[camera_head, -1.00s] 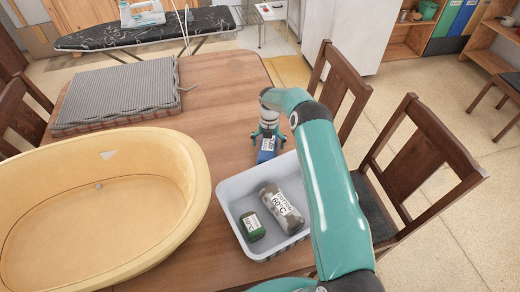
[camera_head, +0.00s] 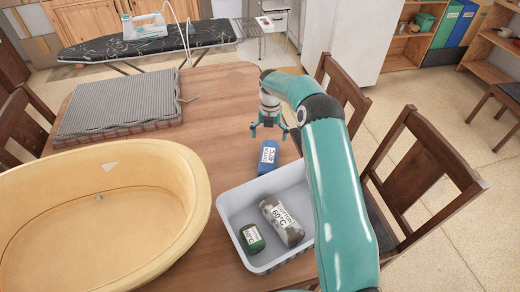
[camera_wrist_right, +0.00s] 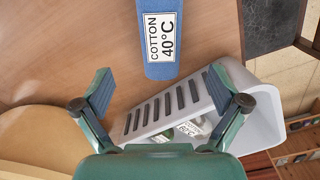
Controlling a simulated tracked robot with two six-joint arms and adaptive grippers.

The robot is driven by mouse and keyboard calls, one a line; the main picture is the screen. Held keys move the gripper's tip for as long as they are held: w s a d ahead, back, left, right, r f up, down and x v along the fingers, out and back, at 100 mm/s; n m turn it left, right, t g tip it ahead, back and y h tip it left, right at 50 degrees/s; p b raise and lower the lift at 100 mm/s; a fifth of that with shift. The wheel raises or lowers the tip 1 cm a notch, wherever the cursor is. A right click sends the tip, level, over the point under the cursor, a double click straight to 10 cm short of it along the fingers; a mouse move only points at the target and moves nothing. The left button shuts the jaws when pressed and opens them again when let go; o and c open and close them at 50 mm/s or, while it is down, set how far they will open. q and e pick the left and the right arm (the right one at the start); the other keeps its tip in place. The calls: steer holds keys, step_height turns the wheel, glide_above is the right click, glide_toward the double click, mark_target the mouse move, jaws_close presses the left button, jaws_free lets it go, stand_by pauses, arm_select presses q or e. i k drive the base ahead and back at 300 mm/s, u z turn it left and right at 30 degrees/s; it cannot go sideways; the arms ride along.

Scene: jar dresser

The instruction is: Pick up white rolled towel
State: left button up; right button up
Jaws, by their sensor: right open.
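A pale grey-white roll with brownish patches (camera_head: 283,222), labelled cotton 60°C, lies in the light grey bin (camera_head: 243,207); I see no plain white towel. A smaller green roll (camera_head: 252,239) lies left of it in the bin. A blue roll (camera_head: 268,157), labelled cotton 40°C, lies on the table just beyond the bin. My right gripper (camera_head: 268,130) is open and empty, behind and above the blue roll. In the wrist view the blue roll (camera_wrist_right: 160,38) shows past the open fingers, with the slotted bin wall (camera_wrist_right: 160,112) below it. My left gripper is out of view.
A large yellow oval tub (camera_head: 105,200) fills the table's left front. A grey striped folded cushion (camera_head: 120,103) lies behind it. Wooden chairs (camera_head: 425,170) stand along the right side. The table (camera_head: 220,110) is bare between cushion and gripper.

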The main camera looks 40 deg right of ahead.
mark_target(284, 224)
steer(key=k, duration=1.5)
